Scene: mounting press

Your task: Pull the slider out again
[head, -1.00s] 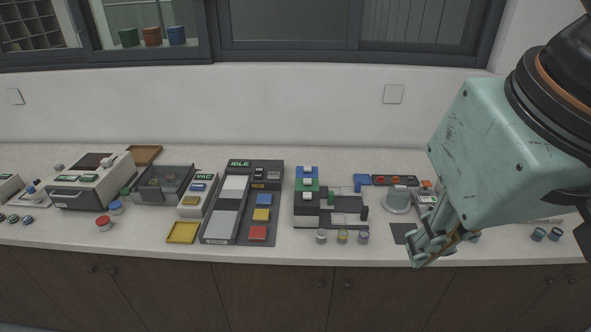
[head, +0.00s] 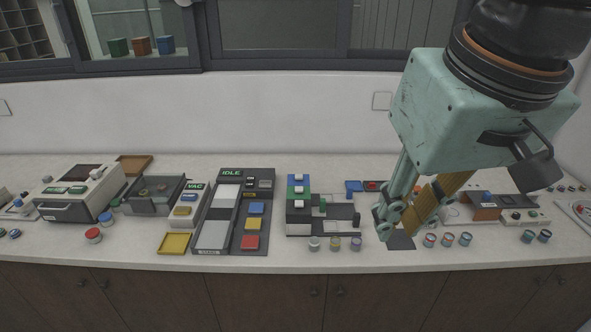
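A dark dispenser unit (head: 298,228) stands mid-counter, with stacked blue, green and black blocks bearing white labels at its left. A low slider part (head: 335,228) extends to the right of the stack, with an upright black handle (head: 356,219) at its right end. I cannot tell exactly how far the slider is out. My gripper (head: 397,222) points down, to the right of the handle and apart from it in the picture. Its fingers overlap in this view, so their opening is unclear. I see nothing held in it. My gripper hides part of the counter behind it.
Several small jars (head: 335,243) stand in front of the dispenser, and more (head: 447,239) to the right of my gripper. A dark mat (head: 401,243) lies below my gripper. A panel marked IDLE (head: 212,236) is to the left. The counter's front strip is mostly clear.

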